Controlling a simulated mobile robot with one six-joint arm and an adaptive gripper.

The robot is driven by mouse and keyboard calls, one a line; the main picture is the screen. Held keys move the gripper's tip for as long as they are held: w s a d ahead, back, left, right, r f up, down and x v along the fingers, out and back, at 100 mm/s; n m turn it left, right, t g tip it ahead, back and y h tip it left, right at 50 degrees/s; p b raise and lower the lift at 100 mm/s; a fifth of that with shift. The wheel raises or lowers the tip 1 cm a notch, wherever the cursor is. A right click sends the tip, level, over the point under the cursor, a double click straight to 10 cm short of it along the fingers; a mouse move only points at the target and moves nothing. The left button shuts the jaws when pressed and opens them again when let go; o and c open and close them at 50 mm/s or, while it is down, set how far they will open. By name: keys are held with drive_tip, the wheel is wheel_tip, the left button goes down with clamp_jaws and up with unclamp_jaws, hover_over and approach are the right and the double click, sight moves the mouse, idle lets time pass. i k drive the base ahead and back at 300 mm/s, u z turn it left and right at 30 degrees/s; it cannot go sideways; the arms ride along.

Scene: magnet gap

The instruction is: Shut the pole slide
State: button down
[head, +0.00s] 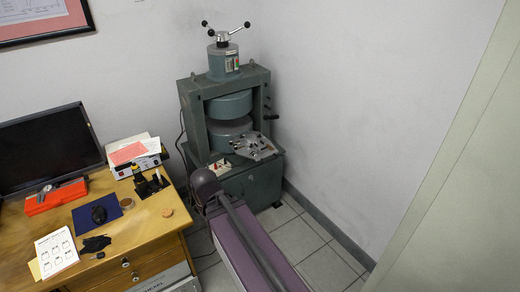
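A green magnet frame (192,128) stands in the corner on a green cabinet (262,184). Its upper round pole (229,105) sits over a lower round pole (222,131), and a narrow dark gap shows between them. A spoked handle (222,36) with black knobs tops the column above the frame. A grey plate (253,146) with small fittings sticks out at the front right. I cannot tell which part is the pole slide. My gripper does not show.
A wooden desk (140,225) at left holds a monitor (45,150), an orange case (56,198), a mouse on a blue pad (83,221) and papers. Walls close in behind and right of the magnet. Tiled floor (325,268) is clear at right; a pale panel (460,200) stands nearer.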

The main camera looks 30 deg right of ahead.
sight(263, 150)
drive_tip(key=i, duration=0.85)
drive_tip(key=z, duration=0.05)
